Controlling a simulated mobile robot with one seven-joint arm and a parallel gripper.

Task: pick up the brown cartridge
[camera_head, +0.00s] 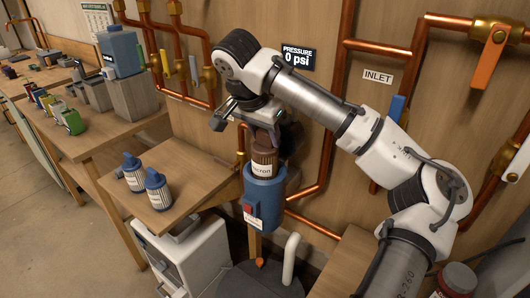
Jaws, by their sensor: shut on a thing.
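The brown cartridge (264,163) stands upright with a white label ending in "cron". Its lower part is hidden in or behind the blue cylindrical housing (266,196), which has a red button. My gripper (262,136) is above the cartridge, pointing down, and is shut on its top. The fingertips are small and partly hidden by the gripper body. I cannot tell whether the cartridge is lifted off its seat.
Two blue-capped white cartridges (157,189) stand on the wooden shelf (190,205) to the left. Copper pipes (345,50) with valves run along the wall behind. A white cabinet (192,262) stands below. A bench with several bottles and boxes is at the far left.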

